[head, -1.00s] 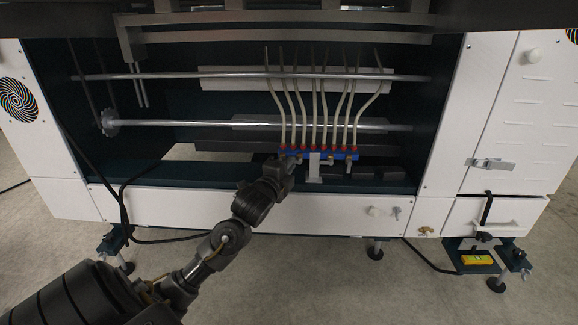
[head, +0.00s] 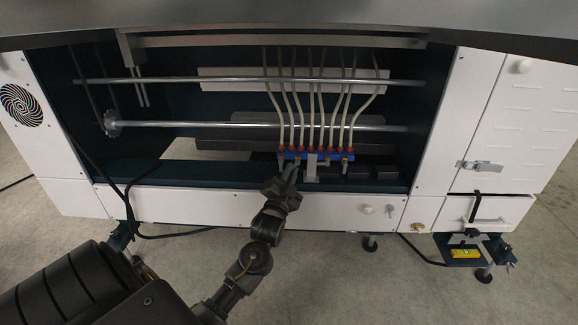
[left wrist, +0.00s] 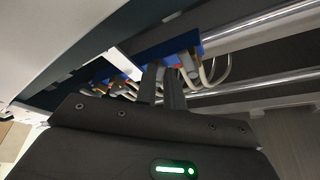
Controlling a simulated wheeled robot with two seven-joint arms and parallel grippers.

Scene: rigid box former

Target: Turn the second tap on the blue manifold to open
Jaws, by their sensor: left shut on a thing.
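The blue manifold (head: 332,155) is mounted low inside the machine's open bay, with red fittings on top and pale hoses rising from it. In the left wrist view the manifold (left wrist: 186,54) is behind the fingertips. My left gripper (head: 289,173) is at the front of the manifold, towards its left end. Its fingers (left wrist: 164,82) are shut on a small tap, which they largely hide. I cannot tell the tap's handle angle. Small metal taps (head: 345,166) show further right along the manifold. My right gripper is not in view.
A grey bracket (head: 311,170) stands close to the right of my left gripper. The white lower panel (head: 190,206) runs below the bay. Two metal rods (head: 200,126) cross behind. A dark overhang (head: 290,22) covers the top. Open floor lies in front.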

